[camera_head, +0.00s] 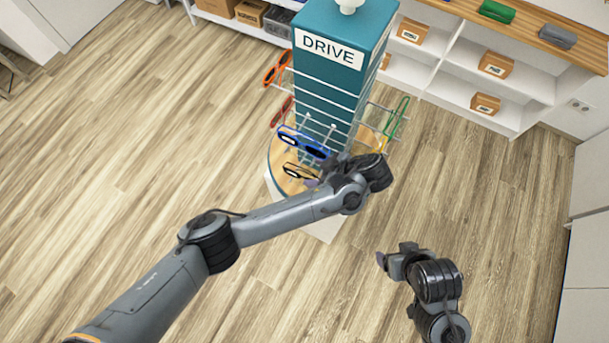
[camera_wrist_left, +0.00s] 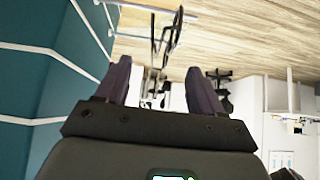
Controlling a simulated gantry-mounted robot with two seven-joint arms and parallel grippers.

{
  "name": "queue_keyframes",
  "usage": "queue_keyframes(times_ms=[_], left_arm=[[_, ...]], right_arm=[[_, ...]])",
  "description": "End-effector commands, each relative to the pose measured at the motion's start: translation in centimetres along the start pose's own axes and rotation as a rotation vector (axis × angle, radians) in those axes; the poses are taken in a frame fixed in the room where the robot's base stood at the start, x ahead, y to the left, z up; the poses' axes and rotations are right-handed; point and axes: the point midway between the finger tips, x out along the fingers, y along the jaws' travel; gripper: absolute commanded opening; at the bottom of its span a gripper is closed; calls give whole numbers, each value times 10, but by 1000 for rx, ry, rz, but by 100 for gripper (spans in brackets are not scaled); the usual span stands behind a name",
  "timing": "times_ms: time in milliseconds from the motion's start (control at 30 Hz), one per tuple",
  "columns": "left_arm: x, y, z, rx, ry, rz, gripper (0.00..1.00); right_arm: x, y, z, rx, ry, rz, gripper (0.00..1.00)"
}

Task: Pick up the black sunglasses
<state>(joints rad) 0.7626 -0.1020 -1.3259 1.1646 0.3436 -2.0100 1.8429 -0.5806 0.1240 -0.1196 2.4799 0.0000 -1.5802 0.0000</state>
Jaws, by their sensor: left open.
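A dark-framed pair of sunglasses (camera_head: 291,170), which looks black, hangs low on the front of the teal display stand (camera_head: 330,85), under a blue pair (camera_head: 301,143). Its right part is hidden behind my left gripper (camera_head: 318,172). That gripper is open and close beside the dark pair on its right.
Orange glasses (camera_head: 276,69), red glasses (camera_head: 284,112) and green glasses (camera_head: 397,117) hang on wire rods around the stand. The stand's round wooden base (camera_head: 275,160) lies under the left gripper. White shelves (camera_head: 463,85) with boxes stand behind. The wooden floor around is clear.

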Motion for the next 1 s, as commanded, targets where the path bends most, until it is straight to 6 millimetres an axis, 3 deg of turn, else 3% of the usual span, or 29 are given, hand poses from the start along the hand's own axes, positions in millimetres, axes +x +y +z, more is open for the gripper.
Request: queue_keyframes(times_ms=[333, 600, 867, 1000], left_arm=[[24, 1, 5, -1, 0, -1, 68], [54, 2, 6, -1, 0, -1, 68], [57, 2, 6, 0, -1, 0, 68], [57, 2, 6, 0, -1, 0, 49]], right_arm=[[17, -3, 5, 7, 3, -6, 78], [16, -3, 4, 7, 2, -6, 78], [16, -2, 5, 3, 1, -3, 78], [16, -1, 5, -1, 1, 0, 78]])
